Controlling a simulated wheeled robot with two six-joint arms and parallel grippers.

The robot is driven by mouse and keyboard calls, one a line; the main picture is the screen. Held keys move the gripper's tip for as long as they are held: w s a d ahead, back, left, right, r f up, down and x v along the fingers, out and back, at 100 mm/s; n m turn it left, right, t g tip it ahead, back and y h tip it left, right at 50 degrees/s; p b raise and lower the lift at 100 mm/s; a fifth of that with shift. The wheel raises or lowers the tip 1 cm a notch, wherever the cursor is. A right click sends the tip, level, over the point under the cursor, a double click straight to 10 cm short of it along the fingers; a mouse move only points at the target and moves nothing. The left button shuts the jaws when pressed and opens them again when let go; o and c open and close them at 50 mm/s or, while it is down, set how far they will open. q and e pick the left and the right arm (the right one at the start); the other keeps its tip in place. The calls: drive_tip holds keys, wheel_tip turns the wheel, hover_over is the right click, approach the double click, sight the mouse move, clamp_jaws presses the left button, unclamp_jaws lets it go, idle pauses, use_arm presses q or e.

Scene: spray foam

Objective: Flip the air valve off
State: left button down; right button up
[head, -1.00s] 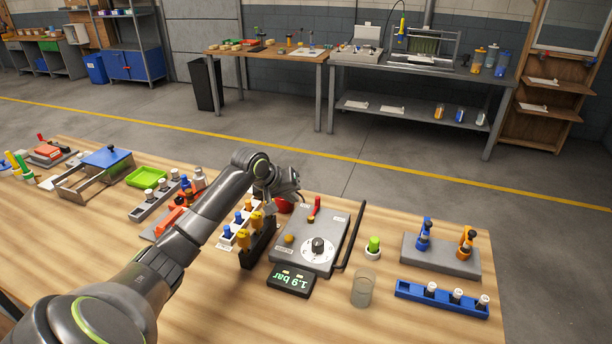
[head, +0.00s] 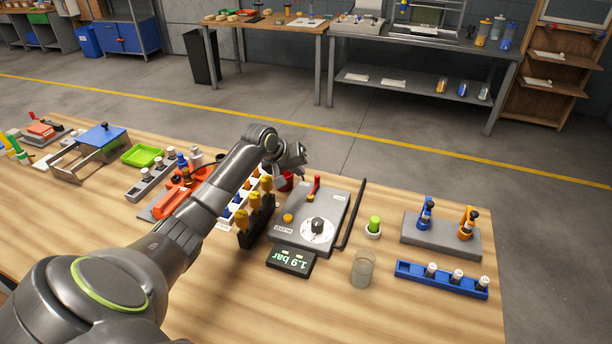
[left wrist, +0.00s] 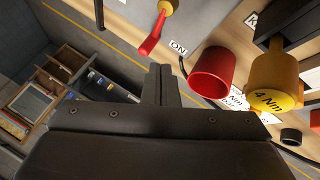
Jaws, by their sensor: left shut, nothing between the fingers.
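The air valve's red lever (head: 315,186) stands at the back edge of a grey panel (head: 334,209) on the wooden bench. In the left wrist view the red lever (left wrist: 150,38) rises from a brass-coloured base, and an "ON" label lies beside its tip. My left gripper (head: 300,164) is above and behind the panel's back left corner, left of the lever and apart from it. Its fingers (left wrist: 160,85) are shut and empty, below the lever in the wrist view. The display (head: 291,262) in front of the panel reads 1.9 bar. My right gripper is not in view.
A red cup (left wrist: 213,72) and a yellow driver marked 4 Nm (left wrist: 275,88) are close to my left gripper. A green-topped bottle (head: 374,226) and a clear cup (head: 362,268) stand farther right.

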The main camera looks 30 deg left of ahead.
sight(314, 188)
use_arm(q)
drive_tip(key=x, duration=0.4)
drive_tip(key=shift+w+f, duration=0.2)
drive_tip(key=shift+f, duration=0.05)
drive_tip(key=shift+w+f, duration=0.35)
drive_tip(key=shift+f, duration=0.1)
drive_tip(key=shift+d, duration=0.1)
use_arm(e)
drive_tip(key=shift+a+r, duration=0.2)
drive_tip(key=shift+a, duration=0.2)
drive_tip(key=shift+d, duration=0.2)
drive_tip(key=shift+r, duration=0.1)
